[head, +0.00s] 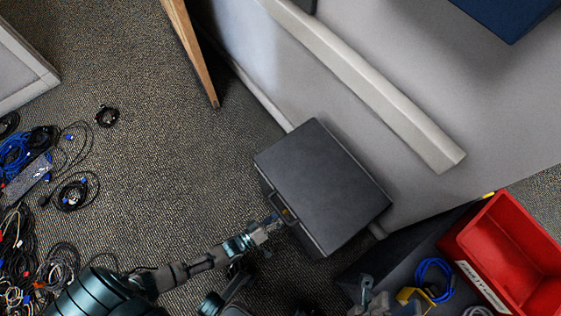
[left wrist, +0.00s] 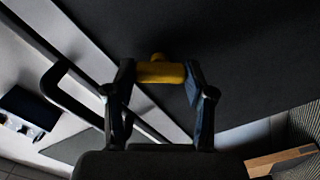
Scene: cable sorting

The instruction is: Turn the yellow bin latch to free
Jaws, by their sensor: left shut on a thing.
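A dark grey lidded bin (head: 322,185) stands against the light grey panel in the head view. A small yellow latch (head: 286,212) shows on its left-facing side. My left gripper (head: 274,222) is at that side. In the left wrist view the yellow latch (left wrist: 160,73) lies crosswise between the two fingers of my left gripper (left wrist: 160,80), one finger at each end, so it is shut on the latch. A yellow knob rises behind the latch bar. What seems to be my right gripper (head: 374,297) is at the bottom edge, only partly shown, away from the bin.
A red bin (head: 510,255) stands at the lower right. A blue cable coil (head: 435,278) and a yellow piece (head: 412,298) lie beside it. Many tangled cables (head: 25,215) cover the floor at the left. A wooden edge (head: 192,55) stands at the top. Carpet between is clear.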

